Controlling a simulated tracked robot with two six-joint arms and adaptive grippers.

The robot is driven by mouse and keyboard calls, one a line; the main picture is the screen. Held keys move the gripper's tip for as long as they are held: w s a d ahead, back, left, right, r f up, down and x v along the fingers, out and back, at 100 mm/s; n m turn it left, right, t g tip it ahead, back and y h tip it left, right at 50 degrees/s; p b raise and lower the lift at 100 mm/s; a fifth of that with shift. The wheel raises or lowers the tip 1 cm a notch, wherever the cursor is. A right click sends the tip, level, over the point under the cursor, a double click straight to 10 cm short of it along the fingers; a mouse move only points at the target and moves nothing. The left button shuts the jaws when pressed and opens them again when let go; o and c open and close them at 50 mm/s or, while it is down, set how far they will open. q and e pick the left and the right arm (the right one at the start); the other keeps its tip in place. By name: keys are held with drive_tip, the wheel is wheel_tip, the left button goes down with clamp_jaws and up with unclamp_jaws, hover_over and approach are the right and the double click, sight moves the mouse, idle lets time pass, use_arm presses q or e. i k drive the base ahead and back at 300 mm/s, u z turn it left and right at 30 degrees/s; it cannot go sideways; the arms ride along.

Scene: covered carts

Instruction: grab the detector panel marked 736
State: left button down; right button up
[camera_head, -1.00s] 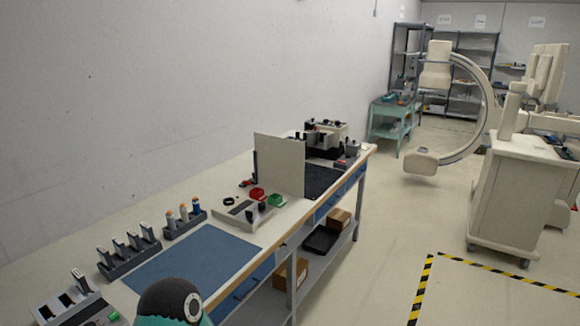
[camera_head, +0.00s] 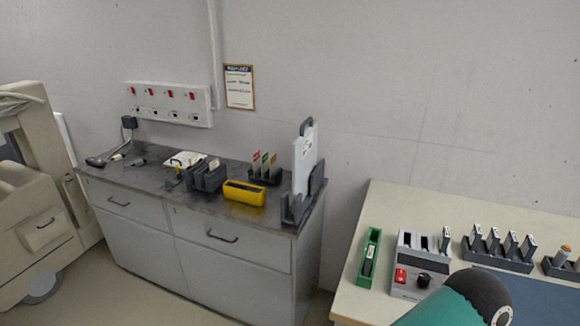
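A light flat panel (camera_head: 304,165) with a dark handle on top stands upright in a dark holder (camera_head: 291,209). It is at the right end of the grey counter (camera_head: 223,223). This looks like a detector panel, but I cannot read any number on it at this size. Neither of my grippers shows in the view. A rounded teal and dark part of my own arm shows at the bottom right.
The counter also bears a yellow box (camera_head: 244,193), a dark rack (camera_head: 206,175) and a small card rack (camera_head: 264,169). A pale bench (camera_head: 345,290) at right holds a green tray (camera_head: 369,258) and a grey charger (camera_head: 418,264). A beige machine (camera_head: 35,225) stands left.

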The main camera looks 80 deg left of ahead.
sight(304, 149)
drive_tip(key=u, duration=0.25)
drive_tip(key=i, duration=0.25)
drive_tip(key=u, duration=2.9)
drive_tip(key=k, duration=0.6)
drive_tip(key=u, duration=0.25)
drive_tip(key=i, duration=2)
drive_tip(key=z, duration=0.3)
